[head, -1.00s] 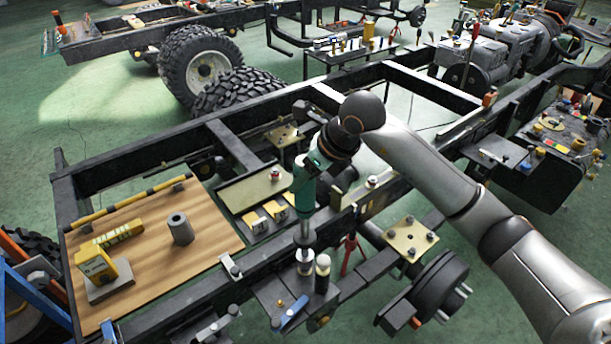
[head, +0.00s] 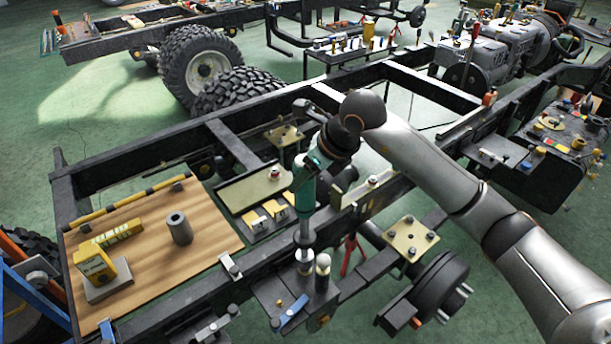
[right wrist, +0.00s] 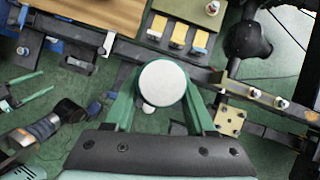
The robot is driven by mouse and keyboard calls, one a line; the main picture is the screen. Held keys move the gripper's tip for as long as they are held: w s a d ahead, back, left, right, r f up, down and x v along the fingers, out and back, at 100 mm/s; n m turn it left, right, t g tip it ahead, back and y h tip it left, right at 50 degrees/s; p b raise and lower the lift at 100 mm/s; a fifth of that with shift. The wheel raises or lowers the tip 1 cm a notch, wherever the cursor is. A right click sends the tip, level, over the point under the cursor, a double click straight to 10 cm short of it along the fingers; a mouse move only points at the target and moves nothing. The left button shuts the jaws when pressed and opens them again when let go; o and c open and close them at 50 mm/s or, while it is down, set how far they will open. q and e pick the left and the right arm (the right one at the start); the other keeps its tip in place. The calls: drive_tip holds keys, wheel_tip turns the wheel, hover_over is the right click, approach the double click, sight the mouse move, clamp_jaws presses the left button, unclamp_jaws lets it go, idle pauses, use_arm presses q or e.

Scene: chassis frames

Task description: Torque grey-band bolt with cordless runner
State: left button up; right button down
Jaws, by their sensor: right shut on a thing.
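In the head view my right gripper (head: 314,163) is shut on the green cordless runner (head: 305,192), which hangs nearly upright, nose down. Its silver nose (head: 304,236) points at a pale, round-topped fastener (head: 304,266) on a dark bracket (head: 270,290). I cannot tell whether they touch, and a grey band is too small to make out. A dark cylinder with a pale top (head: 322,272) stands just right of it. In the right wrist view the green fingers flank the runner's round white end (right wrist: 162,83).
A wooden board (head: 150,265) with a yellow device (head: 96,265) and a grey cylinder (head: 180,228) lies left. A tan plate with bolts (head: 411,238) and a dark hub (head: 440,283) are to the right. Dark chassis rails (head: 200,300) surround the runner.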

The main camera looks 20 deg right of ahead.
sight(306, 190)
drive_tip(key=shift+f+b, duration=1.45)
drive_tip(key=shift+b, duration=0.05)
idle(2.2)
drive_tip(key=shift+f, duration=0.3)
drive_tip(key=shift+s+f+b, duration=0.15)
drive_tip(key=shift+b, duration=0.35)
idle(1.2)
idle(0.6)
drive_tip(key=shift+r+p, duration=0.9)
drive_tip(key=shift+r, duration=0.9)
drive_tip(key=shift+w, duration=0.2)
drive_tip(key=shift+r, duration=0.1)
